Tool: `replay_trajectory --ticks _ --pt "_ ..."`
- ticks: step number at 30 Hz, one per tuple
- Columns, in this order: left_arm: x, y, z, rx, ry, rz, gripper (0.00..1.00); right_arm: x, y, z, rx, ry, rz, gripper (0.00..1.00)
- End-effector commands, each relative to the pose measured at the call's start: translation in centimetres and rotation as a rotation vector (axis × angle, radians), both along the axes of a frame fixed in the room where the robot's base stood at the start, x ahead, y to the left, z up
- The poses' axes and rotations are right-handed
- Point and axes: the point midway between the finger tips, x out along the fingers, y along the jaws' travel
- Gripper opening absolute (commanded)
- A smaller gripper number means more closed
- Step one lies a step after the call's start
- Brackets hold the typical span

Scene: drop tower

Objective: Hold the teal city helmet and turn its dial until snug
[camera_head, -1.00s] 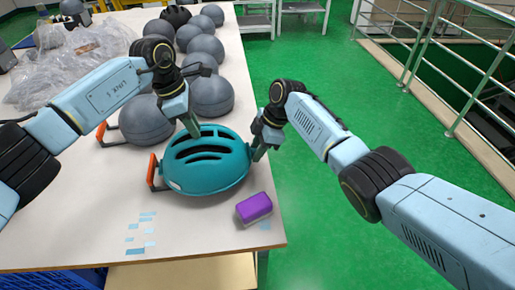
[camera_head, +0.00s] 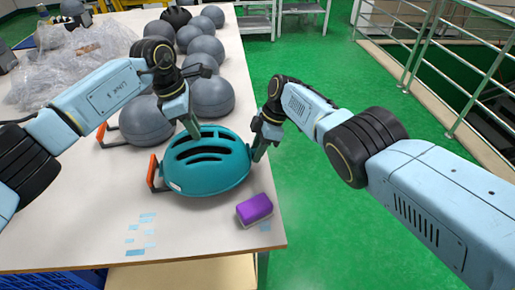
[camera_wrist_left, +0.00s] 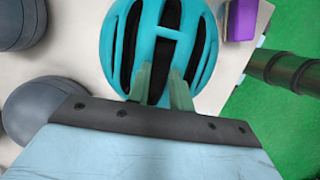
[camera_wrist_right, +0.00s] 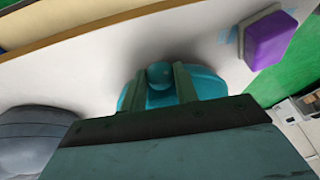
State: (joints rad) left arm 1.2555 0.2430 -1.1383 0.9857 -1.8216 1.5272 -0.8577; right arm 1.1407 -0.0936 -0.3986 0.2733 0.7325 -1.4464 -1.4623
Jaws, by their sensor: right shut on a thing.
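The teal helmet (camera_head: 206,176) sits on the table with its slotted top facing up. My left gripper (camera_head: 192,131) is at its far upper edge; in the left wrist view its two fingers (camera_wrist_left: 163,88) stand apart over the vents of the helmet (camera_wrist_left: 203,45), open. My right gripper (camera_head: 259,153) is at the helmet's right end. In the right wrist view its fingers (camera_wrist_right: 166,82) are shut on a round teal dial (camera_wrist_right: 159,75) that sticks out from the shell (camera_wrist_right: 208,84). The dial is hidden in the head view.
A purple block (camera_head: 254,209) lies near the table's front right corner, close to the helmet. An orange-ended piece (camera_head: 152,172) stands at the helmet's left. Grey domes (camera_head: 146,121) and clear plastic wrap (camera_head: 70,65) fill the back. The front left table (camera_head: 70,225) is mostly clear.

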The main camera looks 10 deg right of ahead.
Motion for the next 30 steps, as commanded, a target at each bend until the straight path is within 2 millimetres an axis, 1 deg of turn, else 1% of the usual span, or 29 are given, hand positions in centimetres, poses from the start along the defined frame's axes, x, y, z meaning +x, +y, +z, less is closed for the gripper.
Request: replay_trajectory --ticks 1,3,6,15,20,26,30 --pt "-0.2 0.2 -1.0 0.010 0.012 0.004 0.20 -0.2 -0.1 -0.3 -0.002 0.010 0.002 0.32" --pt "-0.2 0.2 -1.0 0.010 0.012 0.005 0.20 -0.2 -0.1 -0.3 -0.002 0.009 0.002 0.42" --pt "-0.2 0.2 -0.9 0.009 0.012 0.005 0.20 -0.2 0.0 -0.2 -0.001 0.008 0.002 0.52" --pt "-0.3 0.2 -0.9 0.009 0.012 0.003 0.20 -0.1 0.0 -0.1 0.000 0.005 0.002 0.52" --pt "-0.3 0.2 -0.9 0.009 0.012 0.002 0.20 0.0 -0.2 0.5 0.002 0.003 0.002 0.52" --pt "-0.3 0.2 -0.9 0.009 0.012 0.002 0.20 0.1 -1.0 2.1 0.001 0.000 0.002 0.52" --pt "-0.3 0.1 -0.9 0.009 0.012 0.002 0.20 0.5 -2.2 5.1 0.000 -0.002 0.001 0.52"
